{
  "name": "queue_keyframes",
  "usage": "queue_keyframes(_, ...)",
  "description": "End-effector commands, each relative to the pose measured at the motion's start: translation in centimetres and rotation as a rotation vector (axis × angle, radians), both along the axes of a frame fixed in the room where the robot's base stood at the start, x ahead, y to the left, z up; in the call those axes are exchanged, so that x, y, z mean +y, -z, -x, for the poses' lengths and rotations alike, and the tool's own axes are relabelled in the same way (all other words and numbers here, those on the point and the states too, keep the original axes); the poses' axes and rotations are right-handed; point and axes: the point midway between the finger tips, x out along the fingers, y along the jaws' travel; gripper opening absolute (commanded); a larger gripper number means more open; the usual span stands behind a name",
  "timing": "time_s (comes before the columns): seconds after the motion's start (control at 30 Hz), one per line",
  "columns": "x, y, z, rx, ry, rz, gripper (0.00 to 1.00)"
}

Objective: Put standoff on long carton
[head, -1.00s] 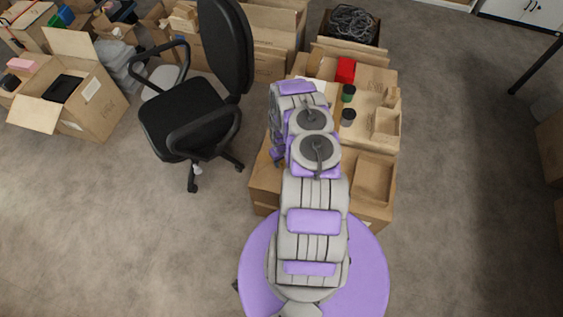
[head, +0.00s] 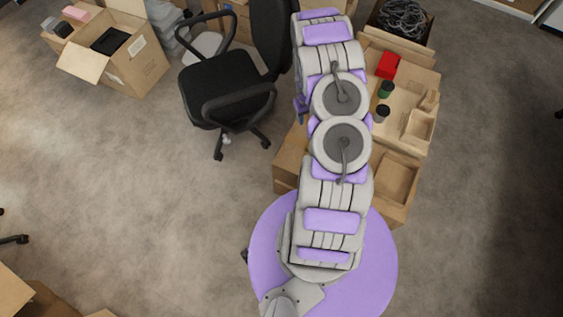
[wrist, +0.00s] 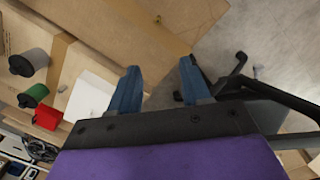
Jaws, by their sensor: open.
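My gripper (wrist: 158,66) is open in the wrist view, its two blue fingers apart with nothing between them. In the head view my arm covers much of the row of cartons, and a bit of the gripper (head: 301,115) shows at its left side. A long tan carton (head: 403,150) bears a red box (head: 388,65), a green cylinder (head: 386,89) and a dark grey cylinder (head: 382,113). In the wrist view these are the red box (wrist: 47,117), the green cylinder (wrist: 34,95) and the grey cylinder (wrist: 30,62). I cannot tell which thing is the standoff.
A white flat-faced thing (wrist: 91,96) lies beside the left finger. A black office chair (head: 225,98) stands left of the cartons. An open carton (head: 115,55) is at the upper left, and a carton of black cables (head: 403,17) at the back.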

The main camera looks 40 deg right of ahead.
Motion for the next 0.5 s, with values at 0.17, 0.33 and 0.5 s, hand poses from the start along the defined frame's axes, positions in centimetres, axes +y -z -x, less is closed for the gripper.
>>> queue_keyframes(0.17, 2.3, -7.8, -1.0, 0.019, -0.016, 0.023, 0.47)
queue_keyframes(0.33, 5.4, -14.3, -0.9, 0.035, -0.025, 0.031, 0.47)
queue_keyframes(0.5, 9.2, -20.4, 0.1, 0.046, -0.033, 0.029, 0.47)
